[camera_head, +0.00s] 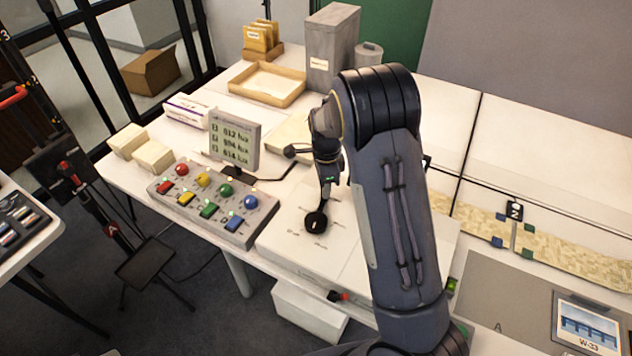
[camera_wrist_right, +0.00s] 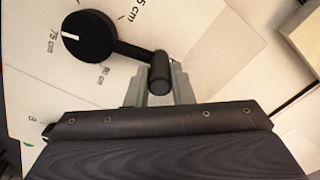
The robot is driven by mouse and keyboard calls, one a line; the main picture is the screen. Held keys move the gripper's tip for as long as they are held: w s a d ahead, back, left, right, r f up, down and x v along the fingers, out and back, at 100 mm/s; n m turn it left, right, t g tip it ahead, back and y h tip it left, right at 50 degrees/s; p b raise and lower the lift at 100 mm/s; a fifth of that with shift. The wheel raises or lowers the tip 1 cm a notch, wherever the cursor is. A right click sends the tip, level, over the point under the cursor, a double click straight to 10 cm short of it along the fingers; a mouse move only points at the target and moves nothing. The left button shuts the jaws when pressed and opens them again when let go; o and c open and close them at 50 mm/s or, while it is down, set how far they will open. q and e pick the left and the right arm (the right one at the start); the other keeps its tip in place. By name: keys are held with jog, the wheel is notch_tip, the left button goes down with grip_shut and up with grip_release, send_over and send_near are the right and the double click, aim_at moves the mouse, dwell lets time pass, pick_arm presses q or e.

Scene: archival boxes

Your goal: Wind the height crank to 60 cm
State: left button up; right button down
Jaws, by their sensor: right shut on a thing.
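The height crank (camera_head: 316,222) is a black round hub on a white panel on the table. In the right wrist view, the crank hub (camera_wrist_right: 88,38) has a white mark on its left side, close to the printed "75 cm" label. Other printed labels around it include "90 cm" and one partly cut off ending in "5 cm". A short black arm runs from the hub to an upright handle (camera_wrist_right: 160,74). My right gripper (camera_head: 327,188) is shut on this handle, its grey fingers (camera_wrist_right: 160,92) around it. My left gripper is not in view.
Left of the crank stands a button box (camera_head: 206,203) with coloured knobs, and a lux display (camera_head: 234,140) behind it. A wooden tray (camera_head: 267,84) and grey box (camera_head: 331,47) are at the back. A patterned strip (camera_head: 560,240) lies at right.

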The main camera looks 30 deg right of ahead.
jog(key=shift+s+d+r+m+p, duration=0.2)
jog(key=shift+s+d+m+p, duration=0.2)
jog(key=shift+s+d+m, duration=0.45)
jog(key=m, duration=0.1)
jog(key=s+m+p, duration=0.1)
jog(key=m, duration=0.1)
jog(key=shift+s+d, duration=0.15)
jog(key=shift+d, duration=0.1)
jog(key=s+m+p, duration=0.2)
jog(key=m, duration=0.1)
jog(key=shift+s+d, duration=0.2)
jog(key=shift+d, duration=0.1)
jog(key=shift+s+f+m+p, duration=0.15)
jog(key=shift+s+m+p, duration=0.7)
jog(key=shift+m, duration=0.4)
jog(key=c, duration=1.3)
grip_release()
jog(key=shift+a, duration=0.1)
notch_tip(320, 180, up, 8)
jog(key=shift+f, duration=0.15)
